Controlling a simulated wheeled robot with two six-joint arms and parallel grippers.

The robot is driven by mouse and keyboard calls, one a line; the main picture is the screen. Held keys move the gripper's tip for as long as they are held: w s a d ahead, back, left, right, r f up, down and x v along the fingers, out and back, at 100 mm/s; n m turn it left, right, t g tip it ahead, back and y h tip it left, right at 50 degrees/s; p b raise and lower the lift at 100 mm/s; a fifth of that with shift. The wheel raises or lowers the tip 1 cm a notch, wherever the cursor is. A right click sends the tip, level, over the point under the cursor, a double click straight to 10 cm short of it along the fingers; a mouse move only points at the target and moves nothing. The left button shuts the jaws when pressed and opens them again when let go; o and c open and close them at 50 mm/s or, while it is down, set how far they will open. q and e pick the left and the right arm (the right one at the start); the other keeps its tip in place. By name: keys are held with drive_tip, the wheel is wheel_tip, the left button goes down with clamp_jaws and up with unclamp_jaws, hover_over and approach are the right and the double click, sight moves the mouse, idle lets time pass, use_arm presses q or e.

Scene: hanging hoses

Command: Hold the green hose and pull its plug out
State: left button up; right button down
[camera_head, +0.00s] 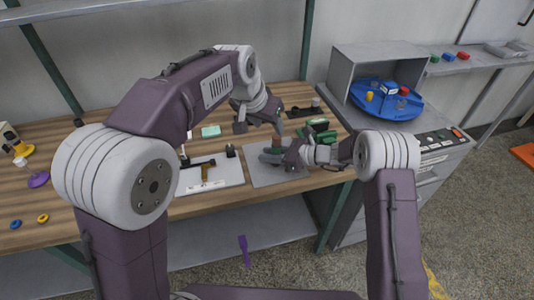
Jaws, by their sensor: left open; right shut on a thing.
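My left gripper (278,127) is open and points down above the grey mat on the workbench. Just below it a small reddish-brown upright piece (277,143) shows. My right gripper (288,157) comes in from the right, low over the mat, and is shut on a dull grey-green piece (268,156). This piece is small and partly hidden by the gripper; I cannot tell clearly whether it is the green hose. No plug can be made out for certain. Brighter green items (318,126) lie just right of the grippers.
The grey mat (290,178) lies near the bench's front edge. Left of it is a white board (222,178) with a dark and yellow tool. A blue round tray (385,103) stands on the right cabinet. The bench's left middle is clear.

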use_arm(q)
drive_tip(key=w+r+n+t, duration=0.2)
drive_tip(key=w+t, duration=0.1)
drive_tip(key=w, duration=0.2)
drive_tip(key=m+t+h, duration=0.3)
drive_tip(key=m+h, duration=0.1)
drive_tip(key=h, duration=0.1)
approach(274, 140)
drive_tip(key=x, duration=1.1)
drive_tip(key=shift+w+d+f, duration=0.15)
drive_tip(key=shift+w, duration=0.1)
clamp_jaws()
